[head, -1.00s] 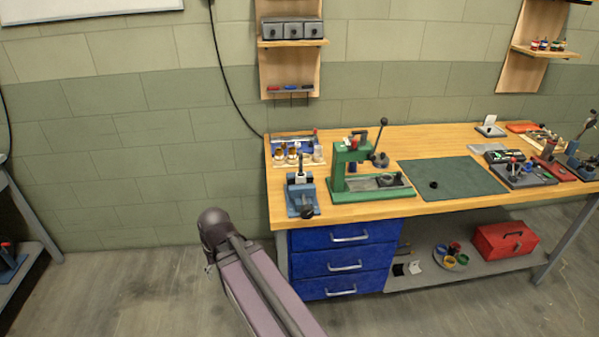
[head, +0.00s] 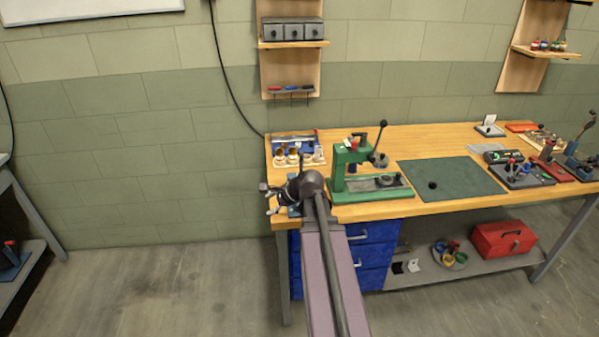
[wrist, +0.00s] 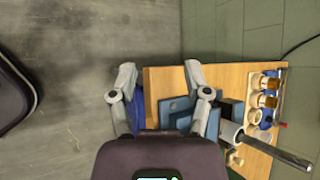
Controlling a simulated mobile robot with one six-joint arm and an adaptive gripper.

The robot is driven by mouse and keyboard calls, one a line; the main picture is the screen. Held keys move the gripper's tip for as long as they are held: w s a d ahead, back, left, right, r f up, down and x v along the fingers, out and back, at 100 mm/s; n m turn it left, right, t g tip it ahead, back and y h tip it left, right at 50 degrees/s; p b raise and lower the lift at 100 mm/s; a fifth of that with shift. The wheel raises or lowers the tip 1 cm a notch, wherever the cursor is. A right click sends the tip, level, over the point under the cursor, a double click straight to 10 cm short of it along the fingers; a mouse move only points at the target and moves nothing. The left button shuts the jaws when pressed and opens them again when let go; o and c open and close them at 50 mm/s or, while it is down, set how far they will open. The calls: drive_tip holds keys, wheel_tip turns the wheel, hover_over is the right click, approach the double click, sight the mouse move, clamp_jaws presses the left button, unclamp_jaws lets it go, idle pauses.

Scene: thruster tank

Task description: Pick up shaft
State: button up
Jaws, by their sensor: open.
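My gripper (head: 267,199) is at the bench's left front corner. In the wrist view its two fingers (wrist: 160,74) are spread wide, with nothing between them. The blue vise-like fixture (wrist: 178,108) lies below it, partly covered by a finger. In the head view my arm hides most of this fixture. A grey metal rod (wrist: 280,152) with a light collar shows at the lower right of the wrist view, right of the fingers. It may be the shaft, but I cannot tell, nor what supports it.
A tray of small brass-topped parts (head: 312,160) stands at the bench's back left. The green press (head: 340,172) stands right of my gripper. A green mat (head: 455,180) is mostly clear. Floor is open left of the bench (wrist: 160,78).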

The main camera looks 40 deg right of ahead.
drive_tip(key=d+r+m+t+h, duration=0.1)
drive_tip(key=d+r+m, duration=0.15)
drive_tip(key=d, duration=0.25)
drive_tip(key=d+r+m+t, duration=0.1)
drive_tip(key=d+m, duration=0.3)
drive_tip(key=m+t+h+p, duration=0.1)
drive_tip(key=m+t+h, duration=0.15)
drive_tip(key=m, duration=0.45)
approach(301, 165)
drive_tip(key=s, duration=0.1)
drive_tip(key=s+d, duration=0.1)
drive_tip(key=s, duration=0.1)
drive_tip(key=shift+r+t, duration=0.2)
drive_tip(key=shift+t, duration=0.15)
drive_tip(key=shift+b+x, duration=1.5)
drive_tip(key=shift+x, duration=2.8)
drive_tip(key=shift+w+a+f, duration=0.1)
drive_tip(key=shift+b+x, duration=1)
drive_tip(key=shift+x, duration=1.5)
clamp_jaws()
